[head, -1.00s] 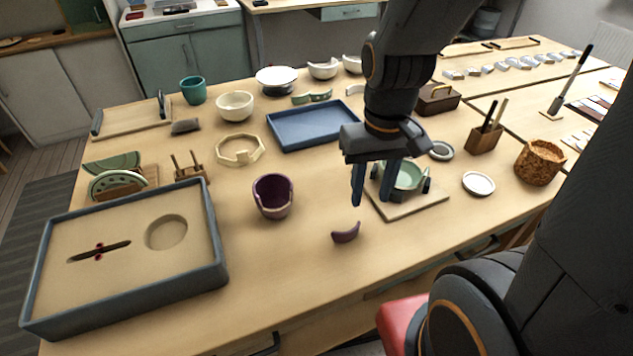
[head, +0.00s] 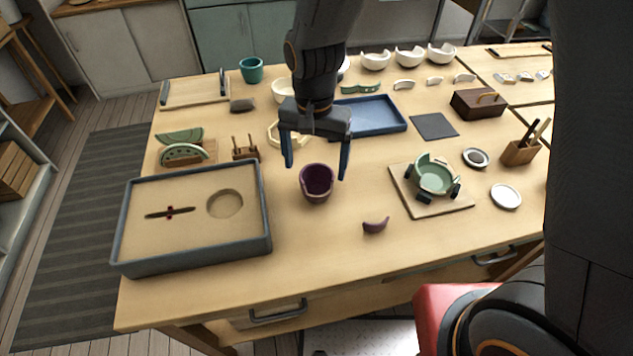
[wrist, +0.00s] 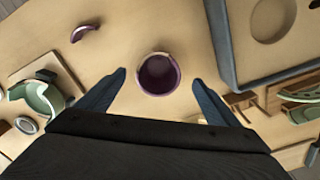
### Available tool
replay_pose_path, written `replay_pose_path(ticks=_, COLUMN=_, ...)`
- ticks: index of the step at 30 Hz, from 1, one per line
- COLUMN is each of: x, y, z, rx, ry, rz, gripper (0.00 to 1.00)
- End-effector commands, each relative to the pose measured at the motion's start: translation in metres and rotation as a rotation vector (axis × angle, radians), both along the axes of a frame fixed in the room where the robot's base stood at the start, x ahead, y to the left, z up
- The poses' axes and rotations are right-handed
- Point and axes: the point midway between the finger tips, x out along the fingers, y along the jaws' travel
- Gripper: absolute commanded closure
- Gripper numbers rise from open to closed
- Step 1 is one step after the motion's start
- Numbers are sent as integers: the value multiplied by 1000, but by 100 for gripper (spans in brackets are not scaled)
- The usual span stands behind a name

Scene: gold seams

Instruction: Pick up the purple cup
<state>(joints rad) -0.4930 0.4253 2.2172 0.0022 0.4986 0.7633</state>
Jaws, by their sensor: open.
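The purple cup (head: 316,183) stands upright on the wooden table, with a broken, uneven rim. In the wrist view the cup (wrist: 158,75) lies ahead of the fingertips, midway between their lines. My gripper (head: 315,170) is open and empty. In the head view its two blue fingers are spread to the left and right of the cup, seemingly above and behind it. In the wrist view the gripper (wrist: 159,78) shows both fingers apart from the cup. A curved purple shard (head: 375,226) lies on the table to the right of the cup; it also shows in the wrist view (wrist: 85,33).
A grey-rimmed tray (head: 262,215) stands left of the cup. A green broken bowl sits on a wooden board (head: 462,207) to the right. A wooden octagonal ring (head: 273,137) and a blue tray (head: 398,128) are behind. The table in front of the cup is clear.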

Motion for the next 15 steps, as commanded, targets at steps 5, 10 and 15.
replay_pose_path(ticks=5, x=0, y=-1, z=-12, rx=-1, ry=1, rz=0, gripper=14)
replay_pose_path(ticks=10, x=0, y=-3, z=-31, rx=-1, ry=3, rz=1, gripper=14)
replay_pose_path(ticks=15, x=0, y=-3, z=-49, rx=-1, ry=1, rz=2, gripper=14)
